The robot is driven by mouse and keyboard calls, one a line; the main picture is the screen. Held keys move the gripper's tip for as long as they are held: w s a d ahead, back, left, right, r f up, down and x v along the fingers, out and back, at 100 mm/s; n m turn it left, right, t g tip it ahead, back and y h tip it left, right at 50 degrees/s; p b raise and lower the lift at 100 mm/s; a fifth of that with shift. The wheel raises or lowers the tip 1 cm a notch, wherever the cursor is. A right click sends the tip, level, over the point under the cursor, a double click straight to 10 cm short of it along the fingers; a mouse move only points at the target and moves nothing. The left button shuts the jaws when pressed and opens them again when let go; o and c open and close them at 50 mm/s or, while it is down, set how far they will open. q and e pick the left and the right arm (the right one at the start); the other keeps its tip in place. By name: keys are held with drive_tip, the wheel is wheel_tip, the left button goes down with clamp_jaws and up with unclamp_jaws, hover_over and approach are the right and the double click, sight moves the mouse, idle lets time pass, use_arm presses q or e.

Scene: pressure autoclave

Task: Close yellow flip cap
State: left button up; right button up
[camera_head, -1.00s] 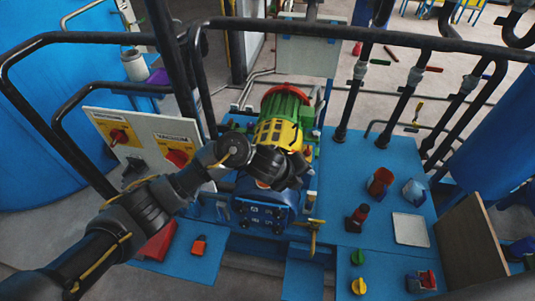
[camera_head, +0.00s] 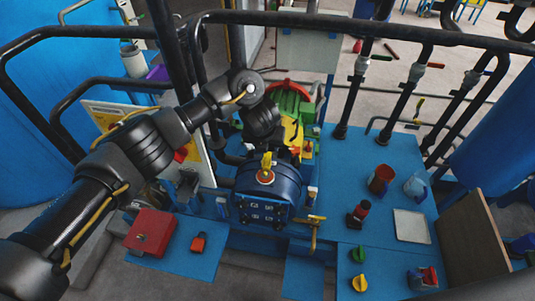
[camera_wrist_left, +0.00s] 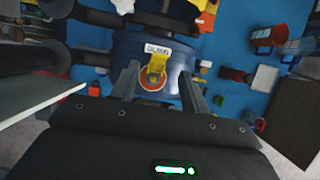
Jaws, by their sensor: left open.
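The yellow flip cap (camera_head: 266,163) stands raised above an orange-red ring on top of the blue drum (camera_head: 275,190). In the left wrist view the yellow cap (camera_wrist_left: 156,70) appears ahead, with the orange ring below it and a white label beyond it. My left gripper (camera_wrist_left: 158,72) is open, its two fingers on either side of the cap in that view. No contact with the cap is visible. In the head view my left wrist is behind the drum's cap, and its fingers are hard to make out. My right gripper is not in view.
A green and yellow motor (camera_head: 288,100) sits behind the drum, partly covered by my arm. Black rails (camera_head: 330,26) cross behind it. A red box (camera_head: 151,232) lies at the left; several small coloured parts and a grey plate (camera_head: 411,226) stand on the blue deck at right.

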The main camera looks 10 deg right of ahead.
sight(268, 154)
use_arm(q)
drive_tip(key=shift+p+x, duration=0.6)
drive_tip(key=shift+x, duration=2.5)
drive_tip(key=shift+c, duration=0.2)
clamp_jaws()
